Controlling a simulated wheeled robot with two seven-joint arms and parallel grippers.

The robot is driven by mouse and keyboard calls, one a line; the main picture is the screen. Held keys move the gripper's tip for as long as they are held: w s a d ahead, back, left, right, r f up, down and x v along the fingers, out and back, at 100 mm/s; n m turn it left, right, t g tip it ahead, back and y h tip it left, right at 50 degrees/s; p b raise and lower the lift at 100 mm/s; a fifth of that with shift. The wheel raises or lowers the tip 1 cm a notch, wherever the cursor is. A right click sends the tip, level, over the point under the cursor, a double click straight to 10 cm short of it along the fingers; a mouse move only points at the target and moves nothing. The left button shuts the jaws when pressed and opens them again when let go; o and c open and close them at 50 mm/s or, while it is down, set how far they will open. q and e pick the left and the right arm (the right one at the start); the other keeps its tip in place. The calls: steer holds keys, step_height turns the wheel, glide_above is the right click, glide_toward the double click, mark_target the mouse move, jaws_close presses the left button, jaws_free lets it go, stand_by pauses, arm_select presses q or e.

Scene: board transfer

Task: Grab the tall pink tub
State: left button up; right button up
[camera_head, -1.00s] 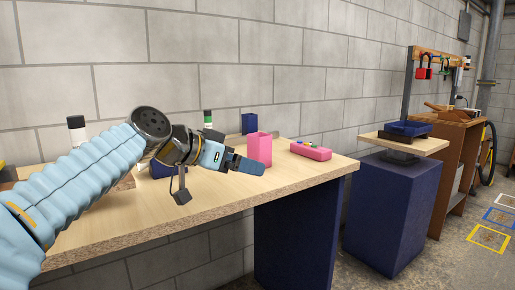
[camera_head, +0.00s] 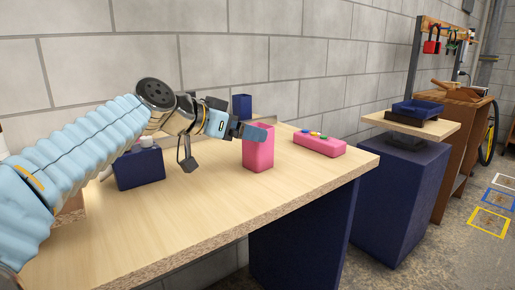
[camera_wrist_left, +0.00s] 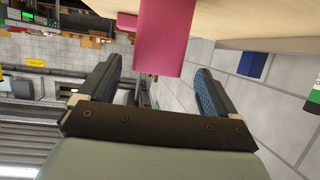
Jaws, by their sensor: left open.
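The tall pink tub (camera_head: 258,153) stands upright on the wooden workbench. My left gripper (camera_head: 252,131) reaches in from the left at the height of the tub's top, with one finger across the front of its upper part. In the left wrist view the pink tub (camera_wrist_left: 162,40) shows between the two spread fingers of my left gripper (camera_wrist_left: 158,68). Gaps show on both sides of the tub there, so the gripper is open and not closed on it. The tub's rim is partly hidden by the finger in the head view. My right gripper is not in view.
A low pink box with coloured buttons (camera_head: 319,145) lies right of the tub. A dark blue container (camera_head: 242,105) stands behind, near the wall. A blue bin with white-topped items (camera_head: 140,167) is under my left arm. The bench front (camera_head: 200,215) is clear.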

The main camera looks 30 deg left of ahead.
arm_select(q)
steer(key=shift+x, duration=0.85)
steer(key=p+x, duration=0.1)
steer(key=x, duration=0.4)
steer(key=shift+w+d+r, duration=0.15)
steer(key=c, duration=1)
